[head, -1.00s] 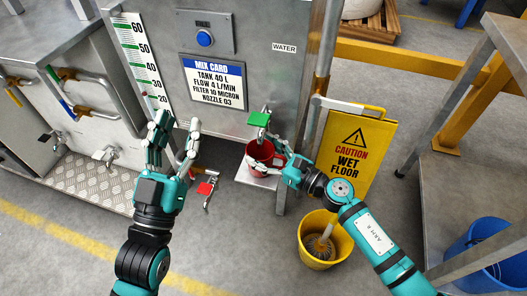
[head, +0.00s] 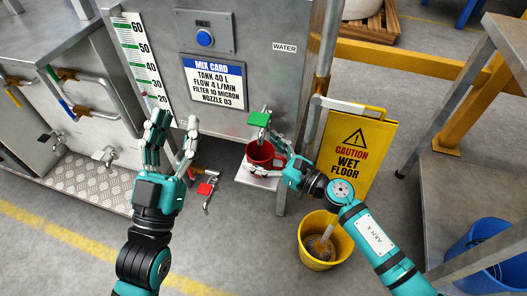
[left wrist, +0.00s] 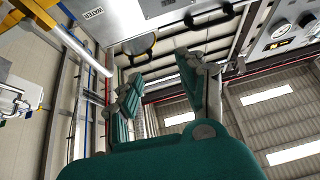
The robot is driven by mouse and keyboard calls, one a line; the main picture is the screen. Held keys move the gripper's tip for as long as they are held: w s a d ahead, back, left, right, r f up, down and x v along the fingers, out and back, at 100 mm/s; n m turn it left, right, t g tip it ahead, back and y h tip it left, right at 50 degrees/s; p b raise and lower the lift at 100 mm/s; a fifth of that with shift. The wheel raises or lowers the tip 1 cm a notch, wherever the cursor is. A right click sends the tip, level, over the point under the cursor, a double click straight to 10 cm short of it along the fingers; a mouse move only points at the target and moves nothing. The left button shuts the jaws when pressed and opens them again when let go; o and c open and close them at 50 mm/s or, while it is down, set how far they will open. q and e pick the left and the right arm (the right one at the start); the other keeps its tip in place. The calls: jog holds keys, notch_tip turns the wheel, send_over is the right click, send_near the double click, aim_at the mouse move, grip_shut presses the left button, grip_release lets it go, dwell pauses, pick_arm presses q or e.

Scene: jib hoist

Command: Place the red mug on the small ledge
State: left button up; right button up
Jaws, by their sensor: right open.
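The red mug (head: 261,155) stands upright, apparently on the small ledge (head: 250,181), a metal shelf low on the tank front, below the green-handled tap (head: 259,119). My right gripper (head: 277,158) is open at the mug's right side, its fingers close to the mug. Whether a fingertip still touches it I cannot tell. My left gripper (head: 174,127) is open and empty, fingers up, in front of the tank and left of the mug. In the left wrist view its spread fingers (left wrist: 165,85) hold nothing.
A yellow wet-floor sign (head: 357,150) stands right of the ledge, with a yellow bucket (head: 318,262) in front. A red-handled valve (head: 206,188) sits left of the ledge. A metal bench (head: 480,190) and blue bucket (head: 478,250) are at right. Front floor is clear.

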jog(key=v, duration=1.2)
jog(key=s+d+r+n+t+h, duration=0.1)
jog(key=r+n+t+h, duration=0.3)
jog(key=r+n, duration=0.7)
jog(key=s+d+r+n+t+h, duration=0.1)
jog(key=s+r+n+t+h, duration=0.3)
jog(key=r+n+t, duration=0.3)
notch_tip(320, 180, up, 4)
jog(key=n, duration=1)
jog(key=shift+d+t, duration=0.3)
jog(key=shift+t, duration=0.1)
